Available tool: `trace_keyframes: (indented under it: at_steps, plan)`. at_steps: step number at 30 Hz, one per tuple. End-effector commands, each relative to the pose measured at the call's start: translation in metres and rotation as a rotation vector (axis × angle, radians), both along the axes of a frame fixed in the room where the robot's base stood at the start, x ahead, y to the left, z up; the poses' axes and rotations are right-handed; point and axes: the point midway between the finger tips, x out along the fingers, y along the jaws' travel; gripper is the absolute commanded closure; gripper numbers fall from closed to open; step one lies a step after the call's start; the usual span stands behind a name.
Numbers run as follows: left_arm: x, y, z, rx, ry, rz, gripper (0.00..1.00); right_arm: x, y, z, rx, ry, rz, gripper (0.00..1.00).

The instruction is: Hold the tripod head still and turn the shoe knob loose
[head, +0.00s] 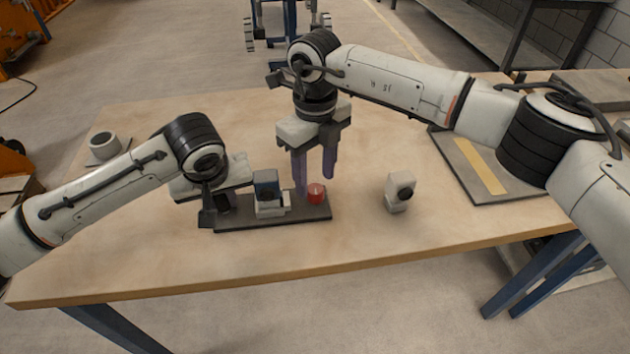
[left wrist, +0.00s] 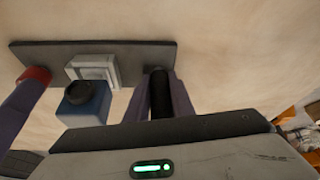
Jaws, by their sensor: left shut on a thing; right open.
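The tripod head appears as a dark base plate (head: 275,217) on the table with a white block (head: 270,208) and a blue part (head: 266,183) bearing a black round knob. A red round piece (head: 316,194) sits at the plate's right end. I cannot tell which is the shoe knob. My left gripper (head: 222,203) is at the plate's left end. In the left wrist view its fingers are shut on a black upright post (left wrist: 160,95). My right gripper (head: 315,182) is open, pointing down by the red piece. One purple finger shows beside it in the left wrist view (left wrist: 22,108).
A white block with a dark round face (head: 400,190) stands right of the plate. A white ring-shaped piece (head: 104,144) lies at the table's left. A dark tray with a yellow strip (head: 478,165) is at the right. The table front is clear.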

Motion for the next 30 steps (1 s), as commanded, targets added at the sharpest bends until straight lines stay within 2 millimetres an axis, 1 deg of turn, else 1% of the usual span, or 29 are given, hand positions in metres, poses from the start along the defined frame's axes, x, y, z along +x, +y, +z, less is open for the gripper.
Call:
trace_keyframes:
  at_steps: [1, 6, 9, 12, 15, 18, 28, 29, 30]
  plan:
    - [0.0, 0.0, 0.001, -0.001, -0.001, 0.0, 1.0, 0.001, 0.0, 0.013, 0.001, -0.004, 0.0, 0.54]
    - [0.0, 0.0, 0.001, -0.001, -0.001, 0.001, 1.0, 0.001, 0.0, 0.05, 0.0, -0.005, 0.001, 0.54]
    - [0.0, 0.0, 0.001, -0.001, -0.001, 0.001, 1.0, 0.001, 0.0, 0.068, 0.001, -0.003, 0.001, 0.54]
    - [0.0, 0.0, 0.001, -0.001, -0.001, 0.001, 1.0, 0.001, 0.0, 0.082, 0.0, -0.004, 0.001, 0.54]
    - [0.001, 0.0, 0.001, -0.001, -0.002, 0.001, 1.0, 0.0, 0.0, 0.09, 0.0, -0.001, 0.001, 0.54]
    - [0.001, 0.0, 0.001, -0.001, -0.002, 0.001, 1.0, 0.0, 0.0, 0.094, 0.001, -0.001, 0.001, 0.54]
    - [0.0, 0.0, 0.001, -0.002, -0.002, 0.0, 1.0, 0.0, 0.0, 0.094, 0.001, -0.001, 0.001, 0.54]
    - [0.0, 0.0, 0.001, -0.002, -0.002, 0.0, 0.77, 0.0, 0.0, 0.094, 0.001, -0.001, 0.001, 0.54]
    - [0.0, 0.0, 0.001, -0.002, -0.002, 0.0, 0.7, 0.0, 0.0, 0.094, 0.001, -0.001, 0.001, 0.54]
